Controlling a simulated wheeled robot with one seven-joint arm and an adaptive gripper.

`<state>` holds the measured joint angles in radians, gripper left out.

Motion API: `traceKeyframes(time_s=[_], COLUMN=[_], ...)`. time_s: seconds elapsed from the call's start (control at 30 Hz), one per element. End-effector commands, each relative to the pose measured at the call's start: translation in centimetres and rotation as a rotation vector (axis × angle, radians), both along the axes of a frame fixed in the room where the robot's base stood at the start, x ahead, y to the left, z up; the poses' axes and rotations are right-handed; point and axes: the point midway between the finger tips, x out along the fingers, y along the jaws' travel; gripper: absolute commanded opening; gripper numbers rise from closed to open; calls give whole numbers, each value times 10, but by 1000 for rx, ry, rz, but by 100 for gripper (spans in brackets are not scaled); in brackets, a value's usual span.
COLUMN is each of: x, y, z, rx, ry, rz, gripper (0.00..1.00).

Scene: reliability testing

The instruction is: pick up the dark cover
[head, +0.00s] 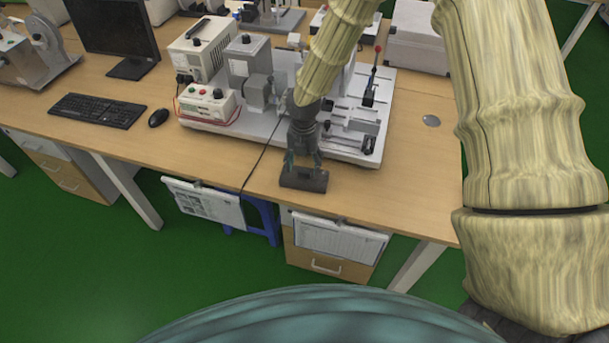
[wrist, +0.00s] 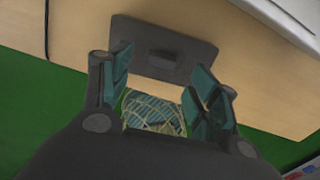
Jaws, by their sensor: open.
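The dark cover (head: 304,180) is a flat dark grey rectangular plate lying near the front edge of the wooden desk. In the wrist view the cover (wrist: 190,48) shows a small raised block in its middle. My gripper (head: 303,160) points down just above the cover. In the wrist view my gripper (wrist: 160,72) is open, with its teal fingers apart on either side of the raised block and nothing between them. Whether the fingertips touch the plate I cannot tell.
A test machine on a white base plate (head: 350,145) stands right behind the cover. A thin dark cable (head: 262,155) runs down the desk to its left. A keyboard (head: 97,109) and mouse (head: 158,117) lie further left. The wooden desk (head: 400,190) is clear to the right.

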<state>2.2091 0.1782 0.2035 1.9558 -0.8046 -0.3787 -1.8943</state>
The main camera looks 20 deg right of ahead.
Motion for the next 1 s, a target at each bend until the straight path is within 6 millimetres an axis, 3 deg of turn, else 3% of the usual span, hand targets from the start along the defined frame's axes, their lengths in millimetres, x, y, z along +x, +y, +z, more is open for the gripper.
traceKeyframes(time_s=[0.33, 0.67, 0.93, 1.0], x=[2, 2, 2, 2], y=[-3, -3, -3, -3], z=[-32, -37, -36, -36], rx=[-1, 1, 1, 1], ry=[0, 0, 0, 0], rz=[0, 0, 0, 0], gripper=[61, 61, 15, 11])
